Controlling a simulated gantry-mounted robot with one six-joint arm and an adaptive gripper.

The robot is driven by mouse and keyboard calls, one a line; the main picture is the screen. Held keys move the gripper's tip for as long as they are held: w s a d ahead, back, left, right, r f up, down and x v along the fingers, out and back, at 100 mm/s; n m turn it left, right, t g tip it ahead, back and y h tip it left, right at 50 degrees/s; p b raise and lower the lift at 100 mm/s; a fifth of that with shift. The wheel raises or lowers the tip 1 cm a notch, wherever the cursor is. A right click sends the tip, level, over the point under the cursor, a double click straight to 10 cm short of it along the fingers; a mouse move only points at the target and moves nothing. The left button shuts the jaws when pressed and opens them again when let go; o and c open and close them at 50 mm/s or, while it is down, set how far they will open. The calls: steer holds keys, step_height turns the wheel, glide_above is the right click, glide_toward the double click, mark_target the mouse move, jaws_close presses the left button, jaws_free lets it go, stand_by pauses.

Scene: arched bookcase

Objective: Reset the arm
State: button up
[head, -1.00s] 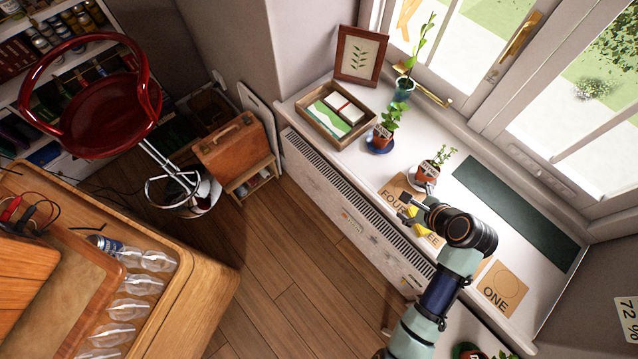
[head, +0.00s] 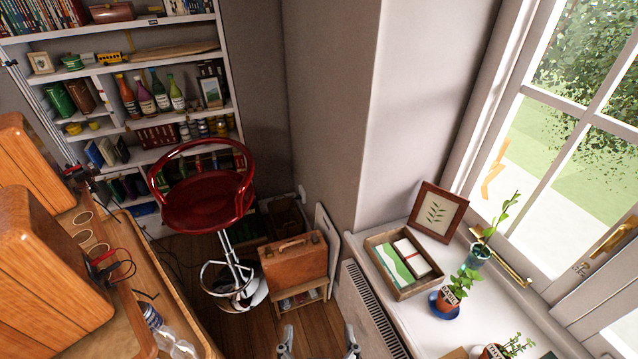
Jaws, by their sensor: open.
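Only the tips of my gripper (head: 319,340) show, at the bottom edge of the head view. Its two grey fingers stand wide apart with nothing between them, so it is open. It appears in front of the wooden floor, below the small wooden stand (head: 302,300) and left of the windowsill (head: 420,323). The rest of my arm is out of the picture.
The white sill holds a wooden tray (head: 434,283), a framed leaf picture (head: 437,212) and several potted plants, one on a blue saucer (head: 445,306). A red stool (head: 205,200) and brown case (head: 294,260) stand left, near a bookcase (head: 140,120). A wooden desk (head: 190,318) is at lower left.

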step_height(320, 180, up, 26)
steer(key=p, duration=2.3)
steer(key=shift+d, duration=0.1)
